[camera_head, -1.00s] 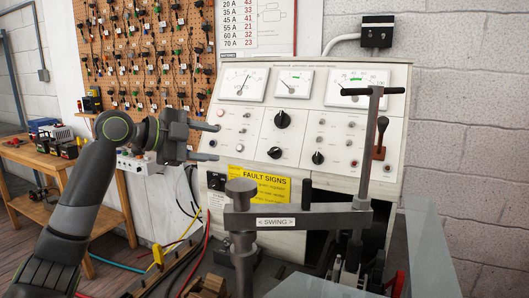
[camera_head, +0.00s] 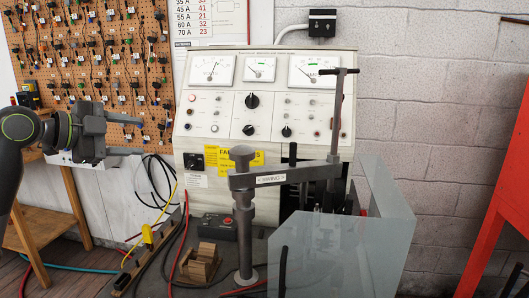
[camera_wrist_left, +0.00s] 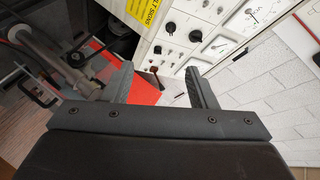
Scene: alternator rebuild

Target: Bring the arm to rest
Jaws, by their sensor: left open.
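My left gripper (camera_head: 132,134) is at the left of the head view, held in the air in front of the pegboard, left of the test bench's panel. Its jaws are open with nothing between them, pointing right. In the left wrist view the two fingers (camera_wrist_left: 158,74) stand apart, with the panel and a red surface beyond them. My left arm (camera_head: 20,150) comes in from the left edge, partly cut off. My right arm and gripper do not show.
The test bench panel (camera_head: 225,115) stands ahead. The swing arm (camera_head: 270,178) with its T-handle is in front of it. A clear guard (camera_head: 315,255), wooden block (camera_head: 200,265) and cables lie below. A red frame (camera_head: 502,200) stands at right. A wooden table (camera_head: 50,225) is at left.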

